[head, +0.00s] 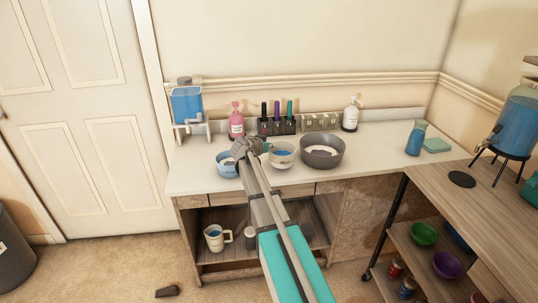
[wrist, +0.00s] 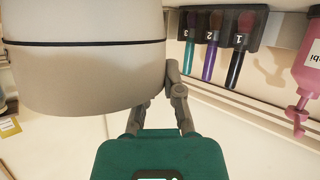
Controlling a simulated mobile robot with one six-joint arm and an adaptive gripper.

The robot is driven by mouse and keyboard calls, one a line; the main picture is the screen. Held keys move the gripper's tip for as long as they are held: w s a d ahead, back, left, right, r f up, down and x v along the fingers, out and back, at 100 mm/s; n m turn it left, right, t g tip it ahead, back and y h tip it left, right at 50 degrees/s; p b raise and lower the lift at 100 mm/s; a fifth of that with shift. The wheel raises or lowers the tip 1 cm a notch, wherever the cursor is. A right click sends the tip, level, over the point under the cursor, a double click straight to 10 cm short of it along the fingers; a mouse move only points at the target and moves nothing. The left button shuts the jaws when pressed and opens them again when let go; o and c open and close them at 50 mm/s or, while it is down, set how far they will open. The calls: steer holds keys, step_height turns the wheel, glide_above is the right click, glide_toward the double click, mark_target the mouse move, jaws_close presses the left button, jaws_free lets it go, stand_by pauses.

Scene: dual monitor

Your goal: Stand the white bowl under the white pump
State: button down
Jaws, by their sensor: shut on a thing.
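The white bowl (head: 283,162), with a thin dark line around it and something blue inside, is in the middle of the white counter. My gripper (head: 268,147) is shut on its left rim; the wrist view shows the fingers (wrist: 163,92) at the edge of the large white bowl wall (wrist: 80,75). The bowl looks upright. I cannot tell whether its base touches the counter. The white pump (head: 350,115), a bottle with a dark base, stands at the back of the counter, right of and behind the bowl, apart from it.
A grey bowl (head: 322,158) stands right beside the white bowl, in front of the white pump. A light blue bowl (head: 227,167) is to the left.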

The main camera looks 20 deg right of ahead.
steer(key=shift+f+b, duration=1)
steer(key=shift+f, duration=0.3)
steer(key=shift+f, duration=0.15)
steer(key=c, duration=0.8)
jaws_free()
steer(key=shift+s, duration=0.1)
steer(key=shift+r, duration=0.25)
steer(key=p+v, duration=0.4)
steer(key=v, duration=0.8)
steer(key=shift+p, duration=0.4)
steer(key=shift+f, duration=0.1)
